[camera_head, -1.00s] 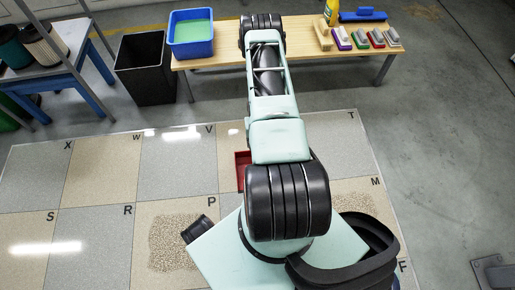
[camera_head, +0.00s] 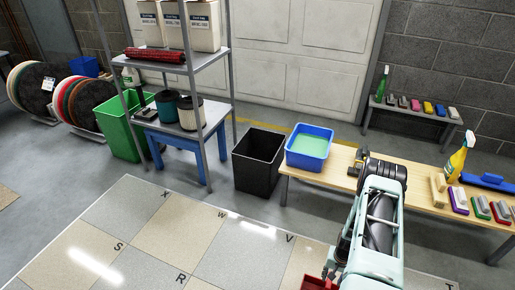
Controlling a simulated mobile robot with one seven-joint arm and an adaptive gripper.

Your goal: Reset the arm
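My arm (camera_head: 372,245) rises from the bottom edge at the right of the head view, pale green with a dark inner tube.
A blue tub (camera_head: 308,146) of green liquid stands on the bench, left of the arm. A yellow spray bottle (camera_head: 456,162) and several pads stand to the right. A black bin (camera_head: 257,162) and a grey shelf (camera_head: 180,62) are farther left. Tiled floor (camera_head: 150,245) lies clear in front.

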